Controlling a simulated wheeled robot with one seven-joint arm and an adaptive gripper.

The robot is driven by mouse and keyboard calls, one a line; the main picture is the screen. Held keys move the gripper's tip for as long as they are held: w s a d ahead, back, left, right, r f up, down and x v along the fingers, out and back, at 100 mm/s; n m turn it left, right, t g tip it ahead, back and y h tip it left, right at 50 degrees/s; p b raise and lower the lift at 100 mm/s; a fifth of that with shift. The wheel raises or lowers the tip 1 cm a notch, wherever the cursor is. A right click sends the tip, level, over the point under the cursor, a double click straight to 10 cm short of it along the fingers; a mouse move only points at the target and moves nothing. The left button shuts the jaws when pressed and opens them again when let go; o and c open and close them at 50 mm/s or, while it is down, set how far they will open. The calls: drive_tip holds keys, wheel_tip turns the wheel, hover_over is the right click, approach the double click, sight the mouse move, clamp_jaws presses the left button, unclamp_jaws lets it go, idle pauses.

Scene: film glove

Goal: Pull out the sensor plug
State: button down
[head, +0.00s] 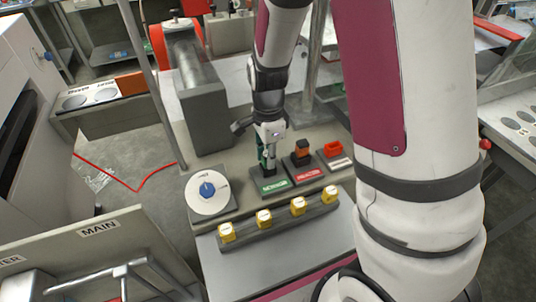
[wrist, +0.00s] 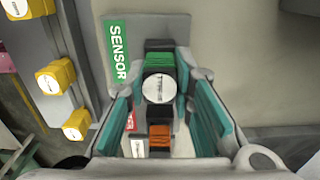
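The sensor plug (wrist: 160,65) is a block with a green ribbed band and dark parts, beside the green SENSOR label (wrist: 117,50) in the wrist view. The label also shows in the head view (head: 274,184). A round pale disc with small lettering covers part of the plug. My gripper (wrist: 161,95) points down over the sensor position, its teal-padded fingers apart on either side of the plug. Gaps show beside the plug, so it does not look clamped. In the head view my gripper (head: 268,152) hides most of the plug.
An orange-topped plug (head: 302,150) stands at the red-labelled place just right of my gripper. A red socket piece (head: 334,148) is farther right. A white dial with a blue knob (head: 207,190) and a row of yellow buttons (head: 298,206) lie in front. A grey block (head: 204,120) stands left.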

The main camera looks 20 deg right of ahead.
drive_tip(key=shift+r+p, duration=0.45)
drive_tip(key=shift+r, duration=0.05)
idle(0.7)
drive_tip(key=shift+r+p, duration=1.45)
drive_tip(key=shift+r, duration=0.75)
drive_tip(key=shift+r+p, duration=1)
drive_tip(key=shift+r, duration=0.5)
